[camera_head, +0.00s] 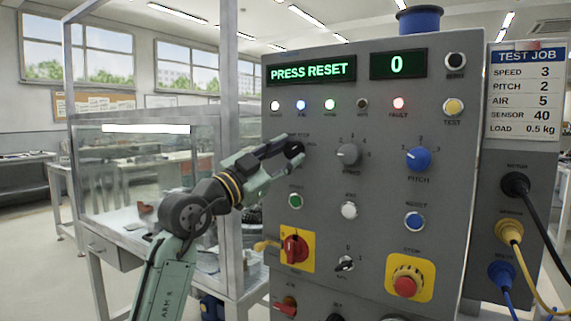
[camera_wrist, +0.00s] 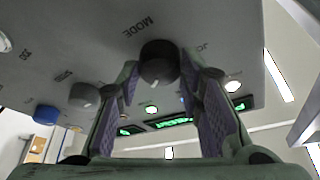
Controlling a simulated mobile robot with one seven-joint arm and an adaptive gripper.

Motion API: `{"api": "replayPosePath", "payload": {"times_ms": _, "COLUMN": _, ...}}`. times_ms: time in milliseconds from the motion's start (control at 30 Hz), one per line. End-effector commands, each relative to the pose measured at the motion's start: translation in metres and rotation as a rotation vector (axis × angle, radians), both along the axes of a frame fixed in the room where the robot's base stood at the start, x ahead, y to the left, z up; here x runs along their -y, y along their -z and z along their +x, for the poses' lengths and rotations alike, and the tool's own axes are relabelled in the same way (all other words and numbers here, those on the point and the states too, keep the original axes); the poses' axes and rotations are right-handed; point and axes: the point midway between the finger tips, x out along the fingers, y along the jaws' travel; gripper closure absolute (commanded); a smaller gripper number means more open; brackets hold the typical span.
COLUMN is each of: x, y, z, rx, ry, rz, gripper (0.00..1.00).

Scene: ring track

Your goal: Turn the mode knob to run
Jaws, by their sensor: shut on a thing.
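A green display (camera_head: 312,70) reads PRESS RESET, and a counter (camera_head: 398,64) reads 0. A grey knob (camera_head: 349,154), blue pitch knob (camera_head: 418,158), red rotary switch (camera_head: 294,249) and red stop button (camera_head: 405,284) stand nearby. Cables hang at right.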

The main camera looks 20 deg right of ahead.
Motion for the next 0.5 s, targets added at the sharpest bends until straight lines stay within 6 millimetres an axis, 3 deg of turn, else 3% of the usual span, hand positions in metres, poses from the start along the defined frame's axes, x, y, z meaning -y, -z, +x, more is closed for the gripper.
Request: {"api": "replayPosePath", "payload": {"times_ms": 500, "x": -0.0006, "y": -0.0008, "z": 0.0013, "rx": 0.175, "ry": -0.001, "rz": 0.139, "gripper": 0.94}}
